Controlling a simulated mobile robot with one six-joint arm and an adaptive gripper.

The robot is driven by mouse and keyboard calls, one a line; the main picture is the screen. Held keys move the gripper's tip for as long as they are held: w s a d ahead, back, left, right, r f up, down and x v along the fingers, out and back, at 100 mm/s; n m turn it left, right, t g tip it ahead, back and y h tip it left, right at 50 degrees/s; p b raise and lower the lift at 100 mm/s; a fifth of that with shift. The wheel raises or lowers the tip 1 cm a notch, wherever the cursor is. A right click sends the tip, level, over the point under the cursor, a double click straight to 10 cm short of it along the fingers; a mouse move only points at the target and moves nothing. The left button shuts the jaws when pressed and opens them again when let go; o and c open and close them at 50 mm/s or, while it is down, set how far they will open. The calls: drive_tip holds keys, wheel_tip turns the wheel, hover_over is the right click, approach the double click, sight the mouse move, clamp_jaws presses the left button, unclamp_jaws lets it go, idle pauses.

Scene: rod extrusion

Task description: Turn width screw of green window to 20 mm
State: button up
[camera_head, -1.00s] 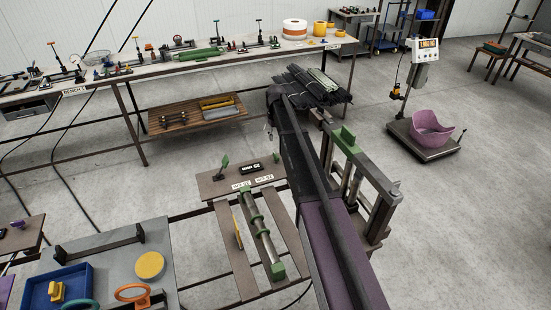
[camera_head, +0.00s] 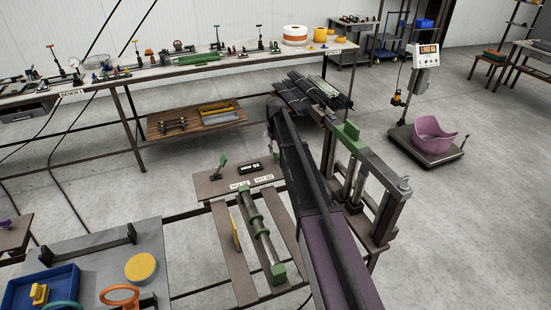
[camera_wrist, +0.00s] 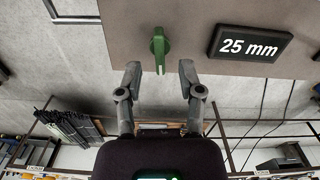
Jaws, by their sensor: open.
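The green screw handle (camera_wrist: 159,48) stands out from a brown panel (camera_wrist: 190,15) in the wrist view. It also shows in the head view (camera_head: 223,161), on the small brown panel (camera_head: 207,186). A black display (camera_wrist: 249,45) to the right of the handle reads 25 mm; it shows in the head view too (camera_head: 251,168). My gripper (camera_wrist: 159,80) is open and empty. Its two fingertips lie either side of and below the handle in the wrist picture, apart from it. In the head view my arm hides the gripper.
A rod frame with green blocks (camera_head: 262,234) stands before the panel. A taller metal frame (camera_head: 375,165) is right of my arm. A long bench (camera_head: 110,87) with tools runs behind. A scale with a purple bowl (camera_head: 434,135) stands right, with clear floor around it.

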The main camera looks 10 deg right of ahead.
sight(276, 156)
drive_tip(key=shift+f+b, duration=1.1)
drive_tip(key=shift+f, duration=0.3)
clamp_jaws()
drive_tip(key=shift+a, duration=0.1)
